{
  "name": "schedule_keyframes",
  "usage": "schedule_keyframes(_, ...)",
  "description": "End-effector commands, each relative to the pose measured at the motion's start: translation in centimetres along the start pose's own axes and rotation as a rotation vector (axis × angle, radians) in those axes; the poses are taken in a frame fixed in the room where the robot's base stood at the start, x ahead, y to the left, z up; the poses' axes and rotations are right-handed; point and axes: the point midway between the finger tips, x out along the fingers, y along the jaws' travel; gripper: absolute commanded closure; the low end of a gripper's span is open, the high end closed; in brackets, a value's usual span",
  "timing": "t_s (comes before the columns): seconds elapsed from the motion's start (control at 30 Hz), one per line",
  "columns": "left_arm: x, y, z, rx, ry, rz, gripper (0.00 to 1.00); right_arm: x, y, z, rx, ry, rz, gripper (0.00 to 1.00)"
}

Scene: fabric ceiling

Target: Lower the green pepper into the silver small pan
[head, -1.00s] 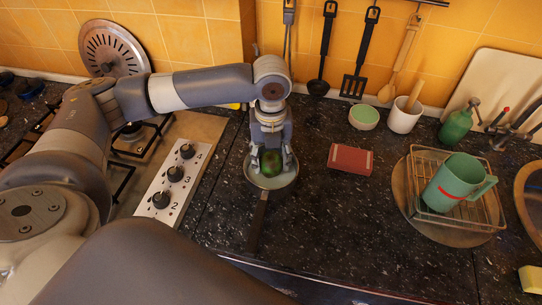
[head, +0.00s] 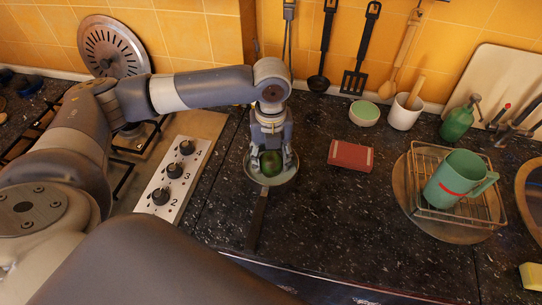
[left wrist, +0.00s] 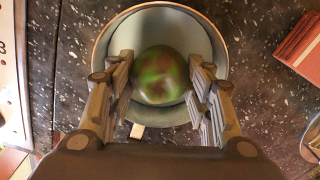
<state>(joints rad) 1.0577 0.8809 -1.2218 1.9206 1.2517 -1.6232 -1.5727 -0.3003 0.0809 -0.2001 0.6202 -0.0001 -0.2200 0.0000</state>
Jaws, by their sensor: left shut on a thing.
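The green pepper (head: 270,163) is round and dark green with reddish patches. It also shows in the left wrist view (left wrist: 160,75), between the two fingers. My left gripper (head: 271,160) points down and is shut on the pepper, over the silver small pan (head: 285,178). In the left wrist view the pan's rim (left wrist: 101,52) surrounds the pepper and the fingertips. I cannot tell whether the pepper touches the pan's bottom. The pan's dark handle (head: 257,220) points toward me. My right gripper is not in view.
A red box (head: 350,156) lies right of the pan. A green bowl (head: 364,112) and a white mortar (head: 404,112) stand behind it. A wire rack (head: 437,212) holds a green mug (head: 459,178). Stove knobs (head: 175,171) are at left. The counter front right of the handle is clear.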

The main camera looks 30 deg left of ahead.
Motion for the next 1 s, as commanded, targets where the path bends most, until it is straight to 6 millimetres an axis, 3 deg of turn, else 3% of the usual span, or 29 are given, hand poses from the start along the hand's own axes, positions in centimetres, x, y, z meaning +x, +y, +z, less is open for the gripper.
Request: schedule_keyframes(1.0,1.2,0.0,0.0,0.0,-0.001,0.0,0.79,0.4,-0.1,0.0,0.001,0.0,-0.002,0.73)
